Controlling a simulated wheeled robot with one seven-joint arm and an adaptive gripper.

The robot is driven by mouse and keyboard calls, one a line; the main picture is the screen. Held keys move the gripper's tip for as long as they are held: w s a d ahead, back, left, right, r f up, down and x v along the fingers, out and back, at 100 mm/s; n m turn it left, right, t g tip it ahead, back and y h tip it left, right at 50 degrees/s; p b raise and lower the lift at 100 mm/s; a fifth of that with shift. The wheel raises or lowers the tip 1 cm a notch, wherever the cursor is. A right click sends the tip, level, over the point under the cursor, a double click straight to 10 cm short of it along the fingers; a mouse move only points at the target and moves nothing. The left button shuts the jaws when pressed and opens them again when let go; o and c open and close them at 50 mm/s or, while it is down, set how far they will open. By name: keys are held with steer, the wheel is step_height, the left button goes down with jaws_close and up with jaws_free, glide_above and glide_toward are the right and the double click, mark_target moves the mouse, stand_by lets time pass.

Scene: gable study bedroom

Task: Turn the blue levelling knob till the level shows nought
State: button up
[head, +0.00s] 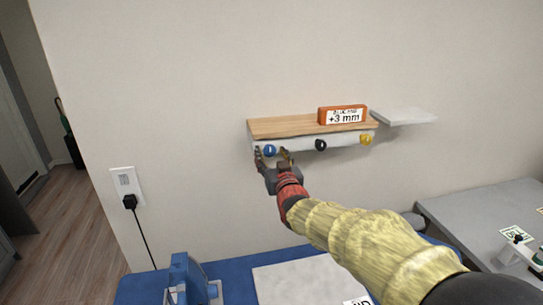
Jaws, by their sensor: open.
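The blue levelling knob (270,151) is at the left of the front face of a wall shelf with a wooden top (285,127). An orange level (328,113) stands on the shelf towards its right end, and its white display reads "+3 mm", with smaller text above. My gripper (272,155) is open at the blue knob, with one finger to the lower left of the knob and one to its right. I cannot tell whether the fingers touch it.
A black knob (320,144) and a yellow knob (366,139) sit further right on the shelf front. A pale shelf (408,117) is beside it. Below are a blue surface (235,274) with a blue tool (188,280), and a grey table (470,208) at right.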

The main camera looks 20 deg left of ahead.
steer(key=shift+c, duration=0.8)
steer(key=c, duration=1)
steer(key=n+b, duration=0.2)
steer(key=n, duration=0.2)
steer(key=shift+f+n, duration=0.15)
steer(key=shift+n, duration=0.25)
steer(key=n+b, duration=0.1)
steer(key=n, duration=0.4)
steer(key=shift+n, duration=0.3)
steer(key=n+b, duration=0.1)
steer(key=n, duration=0.8)
steer(key=shift+n, duration=2.1)
